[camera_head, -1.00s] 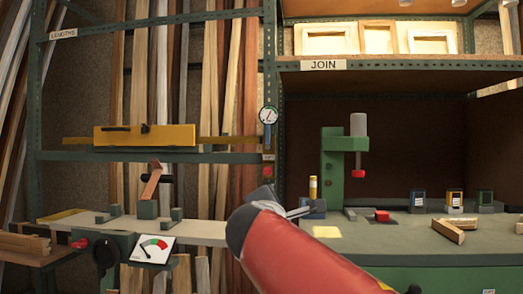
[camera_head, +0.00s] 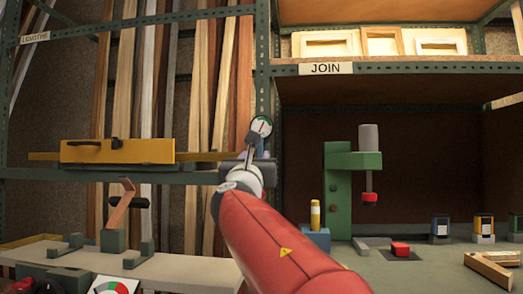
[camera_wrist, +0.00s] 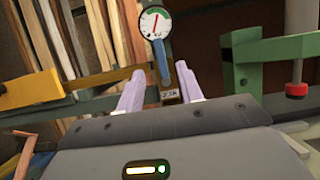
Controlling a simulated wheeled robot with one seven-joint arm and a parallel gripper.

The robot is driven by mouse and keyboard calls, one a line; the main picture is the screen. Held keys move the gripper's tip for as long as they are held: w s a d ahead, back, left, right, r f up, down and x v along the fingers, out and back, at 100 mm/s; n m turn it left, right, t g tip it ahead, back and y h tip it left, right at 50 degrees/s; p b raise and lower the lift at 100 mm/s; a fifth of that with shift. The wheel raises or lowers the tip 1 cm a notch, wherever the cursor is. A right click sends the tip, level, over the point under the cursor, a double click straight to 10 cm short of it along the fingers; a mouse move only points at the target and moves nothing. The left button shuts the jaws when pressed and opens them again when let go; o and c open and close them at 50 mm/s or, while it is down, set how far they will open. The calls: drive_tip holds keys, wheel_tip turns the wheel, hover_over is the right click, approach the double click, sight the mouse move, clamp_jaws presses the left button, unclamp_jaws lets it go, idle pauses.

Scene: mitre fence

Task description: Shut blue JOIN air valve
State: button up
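The blue air valve lever (camera_wrist: 160,62) hangs upright below a round white pressure gauge (camera_wrist: 154,22) in the wrist view. A small tag (camera_wrist: 171,96) sits below the lever. In the head view the gauge (camera_head: 261,127) shows on the rack post, while my gripper mostly hides the lever. My gripper (camera_wrist: 159,84) is open, its two pale fingers apart. In the wrist view the lever appears between and beyond the fingertips; I cannot tell whether they touch it. My gripper also shows in the head view (camera_head: 252,150), just below the gauge.
A yellow fence (camera_head: 130,151) lies on the shelf to the left. A green press (camera_head: 340,185) stands right of the post, under the JOIN sign (camera_head: 325,68). Upright timber lengths (camera_head: 120,90) stand behind the left rack.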

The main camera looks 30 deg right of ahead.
sight(260, 146)
drive_tip(key=p+x, duration=0.3)
drive_tip(key=x, duration=0.5)
clamp_jaws()
